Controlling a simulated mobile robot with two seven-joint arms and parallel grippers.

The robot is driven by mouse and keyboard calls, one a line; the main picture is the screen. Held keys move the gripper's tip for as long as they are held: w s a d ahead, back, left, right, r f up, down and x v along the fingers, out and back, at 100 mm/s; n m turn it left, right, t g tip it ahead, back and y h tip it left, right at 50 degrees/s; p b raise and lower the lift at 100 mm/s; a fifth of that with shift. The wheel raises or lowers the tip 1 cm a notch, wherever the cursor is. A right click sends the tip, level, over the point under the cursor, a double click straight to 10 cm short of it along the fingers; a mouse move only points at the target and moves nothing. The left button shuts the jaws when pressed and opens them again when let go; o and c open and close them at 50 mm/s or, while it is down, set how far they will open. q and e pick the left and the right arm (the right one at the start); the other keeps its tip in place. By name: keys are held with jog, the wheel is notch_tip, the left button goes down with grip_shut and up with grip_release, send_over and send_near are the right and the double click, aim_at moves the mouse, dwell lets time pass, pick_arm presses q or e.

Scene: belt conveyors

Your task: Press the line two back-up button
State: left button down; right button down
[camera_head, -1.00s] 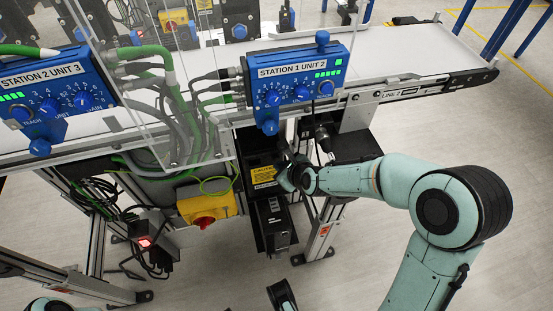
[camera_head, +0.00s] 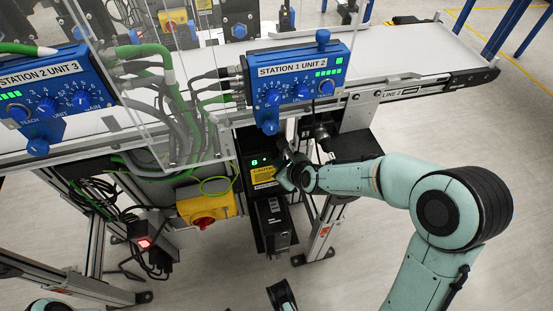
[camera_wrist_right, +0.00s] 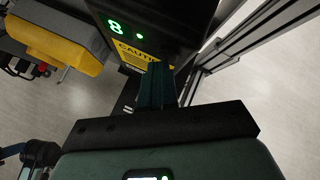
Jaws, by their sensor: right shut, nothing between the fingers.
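A black box (camera_head: 274,222) with a yellow caution label (camera_head: 264,174) hangs below the conveyor marked LINE 2. Its top shows a lit green digit, which looks like 8, and a green light (camera_head: 254,162). The digit and light also show on the black box in the right wrist view (camera_wrist_right: 165,18). My right gripper (camera_head: 284,168) is at the box's upper right beside the label. In the right wrist view its shut, empty fingers (camera_wrist_right: 157,85) point at the box face by the label. Contact cannot be told. No back-up button can be made out.
A blue control unit reading STATION 1 UNIT 2 (camera_head: 297,82) stands above the box, on the conveyor (camera_head: 420,62). A yellow switch box with a red-orange knob (camera_head: 206,207) is left of the black box. Cables and frame legs (camera_head: 322,232) surround it. Floor at right is open.

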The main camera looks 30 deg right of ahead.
jog(key=shift+s+a, duration=0.15)
jog(key=shift+s, duration=0.5)
jog(key=s, duration=0.2)
jog(key=s+a, duration=0.1)
jog(key=s, duration=0.2)
jog(key=shift+a+b, duration=0.1)
jog(key=shift+b, duration=0.2)
jog(key=shift+w, duration=0.1)
dwell(0.4)
